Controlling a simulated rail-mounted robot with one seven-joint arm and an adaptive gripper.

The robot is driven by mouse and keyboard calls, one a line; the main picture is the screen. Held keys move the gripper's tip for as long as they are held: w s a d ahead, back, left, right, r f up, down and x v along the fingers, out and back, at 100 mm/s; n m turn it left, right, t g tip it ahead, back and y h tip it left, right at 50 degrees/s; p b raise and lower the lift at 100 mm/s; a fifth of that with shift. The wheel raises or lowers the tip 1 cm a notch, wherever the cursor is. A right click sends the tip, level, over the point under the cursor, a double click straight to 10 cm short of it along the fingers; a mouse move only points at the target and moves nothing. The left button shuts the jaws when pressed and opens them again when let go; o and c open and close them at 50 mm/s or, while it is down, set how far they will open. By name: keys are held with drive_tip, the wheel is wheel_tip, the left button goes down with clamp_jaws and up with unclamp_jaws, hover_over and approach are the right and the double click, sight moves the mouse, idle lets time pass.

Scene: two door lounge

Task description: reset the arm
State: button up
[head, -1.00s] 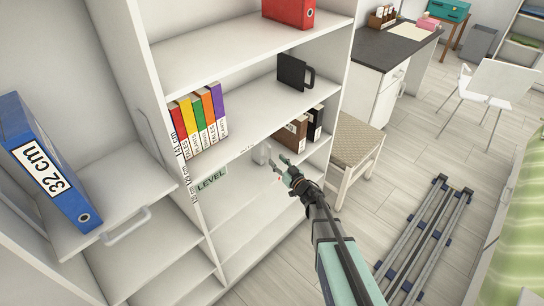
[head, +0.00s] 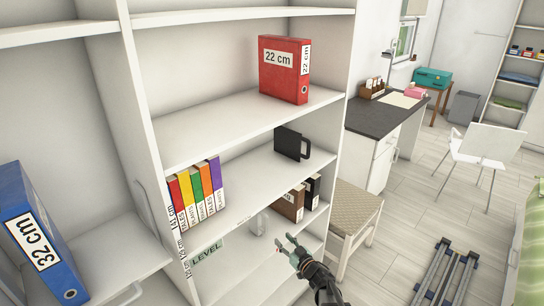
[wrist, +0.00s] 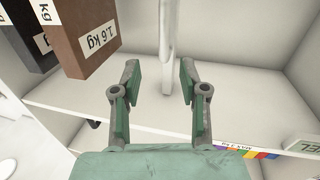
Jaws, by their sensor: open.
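My gripper (head: 287,245) is in front of the lower part of the white shelf unit (head: 236,119), near the "LEVEL" label (head: 206,255). In the wrist view my gripper (wrist: 158,75) has its two green fingers apart with nothing between them. A pale upright post (wrist: 167,45) stands beyond the gap between the fingers. A brown block marked 1.6 kg (wrist: 90,32) hangs into the wrist view at upper left, apart from the fingers.
A red 22 cm binder (head: 283,72), colored books (head: 197,192) and a black mug-like object (head: 291,144) stand on the shelves. A blue 32 cm binder (head: 38,235) is at left. A stool (head: 355,215) stands right of the shelf, and a folded metal frame (head: 445,275) lies on the floor.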

drive_tip(key=w+d+f+m+h, duration=0.1)
drive_tip(key=d+f+m+h, duration=0.1)
drive_tip(key=d+f+h, duration=0.35)
drive_tip(key=s+d+f+m+g+h, duration=0.25)
drive_tip(key=s+d+f+g, duration=0.25)
drive_tip(key=s+f, duration=0.3)
drive_tip(key=s+d+f+m+g+h, duration=0.1)
drive_tip(key=s+d+f+g+h, duration=0.35)
drive_tip(key=s+f, duration=0.35)
drive_tip(key=s+a+f+g+y, duration=0.1)
drive_tip(key=s+g, duration=0.3)
drive_tip(key=s, duration=0.9)
drive_tip(key=s+a+f+m+g+y, duration=0.1)
drive_tip(key=s+g, duration=0.3)
drive_tip(key=s, duration=0.9)
drive_tip(key=s+a+f+g+y, duration=0.1)
drive_tip(key=s+a+g, duration=0.2)
drive_tip(key=s, duration=1)
drive_tip(key=shift+a+f+g, duration=0.25)
drive_tip(key=shift+f+g, duration=0.1)
drive_tip(key=shift+g, duration=0.3)
